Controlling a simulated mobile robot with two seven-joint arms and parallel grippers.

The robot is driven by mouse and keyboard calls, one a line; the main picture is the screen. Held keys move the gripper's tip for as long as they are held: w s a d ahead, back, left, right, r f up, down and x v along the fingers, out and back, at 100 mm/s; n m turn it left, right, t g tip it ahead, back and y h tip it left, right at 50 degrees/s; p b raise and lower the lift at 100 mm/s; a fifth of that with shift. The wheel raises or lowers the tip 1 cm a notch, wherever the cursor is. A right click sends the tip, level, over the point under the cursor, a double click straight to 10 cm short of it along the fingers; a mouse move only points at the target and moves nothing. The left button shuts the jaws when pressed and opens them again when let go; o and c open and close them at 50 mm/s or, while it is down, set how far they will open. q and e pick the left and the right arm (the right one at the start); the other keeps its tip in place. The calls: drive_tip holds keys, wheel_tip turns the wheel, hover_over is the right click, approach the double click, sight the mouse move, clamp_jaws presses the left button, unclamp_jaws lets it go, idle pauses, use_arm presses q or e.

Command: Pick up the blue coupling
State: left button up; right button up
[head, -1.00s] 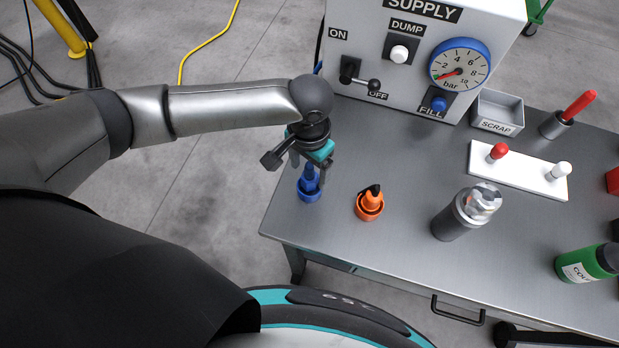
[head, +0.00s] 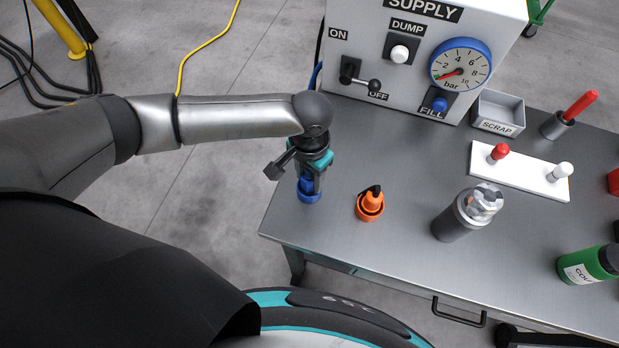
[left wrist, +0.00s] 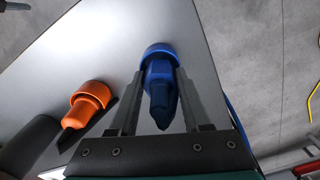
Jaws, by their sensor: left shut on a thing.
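The blue coupling (head: 308,193) stands upright at the near left corner of the grey table (head: 400,245). My left gripper (head: 309,186) is above it, pointing down, with its fingers shut around its upper part. In the left wrist view the blue coupling (left wrist: 158,80) is between the two fingers of my left gripper (left wrist: 155,100). Its blue base ring shows beyond the fingertips. The coupling's base appears to be still on the table. My right gripper is not in view.
An orange coupling (head: 369,204) stands just right of the blue one. The supply box (head: 420,55) with gauge is behind, beside a scrap tray (head: 498,113).

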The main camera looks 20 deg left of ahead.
use_arm(q)
clamp_jaws()
drive_tip(key=shift+r, duration=0.1)
